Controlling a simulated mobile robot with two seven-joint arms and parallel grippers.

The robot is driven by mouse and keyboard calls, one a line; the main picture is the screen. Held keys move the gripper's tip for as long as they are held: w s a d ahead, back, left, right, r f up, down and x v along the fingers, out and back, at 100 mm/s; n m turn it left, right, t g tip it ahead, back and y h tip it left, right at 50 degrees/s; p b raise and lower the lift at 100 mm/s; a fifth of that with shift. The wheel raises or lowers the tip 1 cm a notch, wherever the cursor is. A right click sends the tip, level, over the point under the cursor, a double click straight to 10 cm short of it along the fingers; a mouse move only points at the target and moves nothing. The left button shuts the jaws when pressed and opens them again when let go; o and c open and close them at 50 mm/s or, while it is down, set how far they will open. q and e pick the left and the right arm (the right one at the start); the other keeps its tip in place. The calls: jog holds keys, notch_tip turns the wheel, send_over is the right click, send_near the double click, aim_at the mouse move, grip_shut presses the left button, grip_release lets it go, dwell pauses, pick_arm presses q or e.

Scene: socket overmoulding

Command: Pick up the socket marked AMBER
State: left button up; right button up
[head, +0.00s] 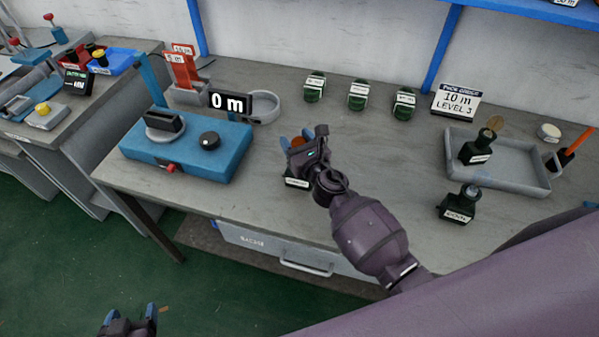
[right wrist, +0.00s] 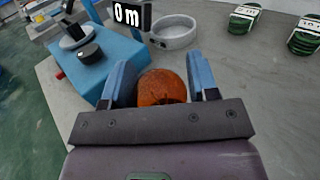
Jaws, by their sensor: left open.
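A dark socket with a white label (head: 297,183) stands on the bench's front part, under my right gripper (head: 297,141). Its label is too small to read. An orange domed part (right wrist: 162,87) sits between the two blue fingers of my right gripper (right wrist: 162,82), close to both. Whether the fingers press on it is not clear. A second dark socket (head: 478,150) with an amber disc on top stands in the grey tray. A third (head: 459,205), with a bluish top, stands in front of the tray. My left gripper (head: 130,320) is open and empty, low at the left.
A blue machine (head: 190,150) with a black knob stands left, beside a "0 m" display (head: 229,102) and a grey round dish (head: 263,106). Several green labelled spools line the back. A "10 m LEVEL 3" sign (head: 456,101) stands behind the grey tray (head: 535,182).

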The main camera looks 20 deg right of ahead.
jog(key=c, duration=0.9)
jog(key=shift+o, duration=0.2)
jog(key=shift+r, duration=0.1)
